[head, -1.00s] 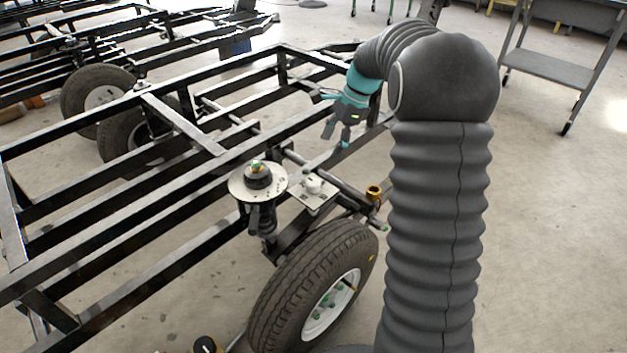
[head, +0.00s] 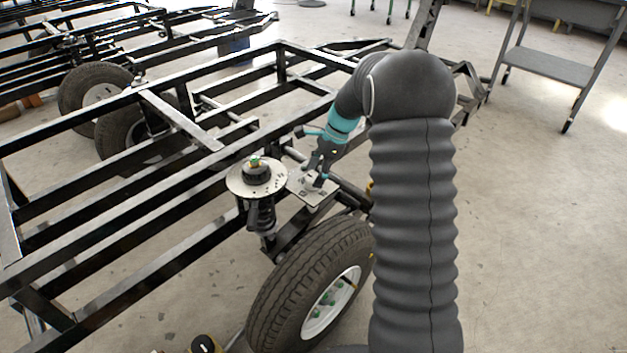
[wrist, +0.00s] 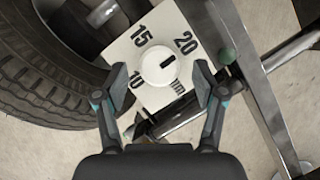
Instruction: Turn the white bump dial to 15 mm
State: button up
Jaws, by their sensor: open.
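The white bump dial (wrist: 155,72) is a round knob on a pale plate (wrist: 150,35) marked 10, 15, 20 and mm in the wrist view. A short dark mark on the knob points up and right, toward the 20. My gripper (wrist: 161,78) is open, with one fingertip on each side of the dial and a gap visible to both. In the head view my gripper (head: 316,172) is over the plate (head: 312,196) and hides the dial.
A slotted round disc (head: 240,180) with a black knob (head: 257,172) sits left of the plate.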

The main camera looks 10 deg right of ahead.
jog(key=shift+x, duration=1.25)
jog(key=c, duration=1.1)
jog(key=shift+c, duration=0.2)
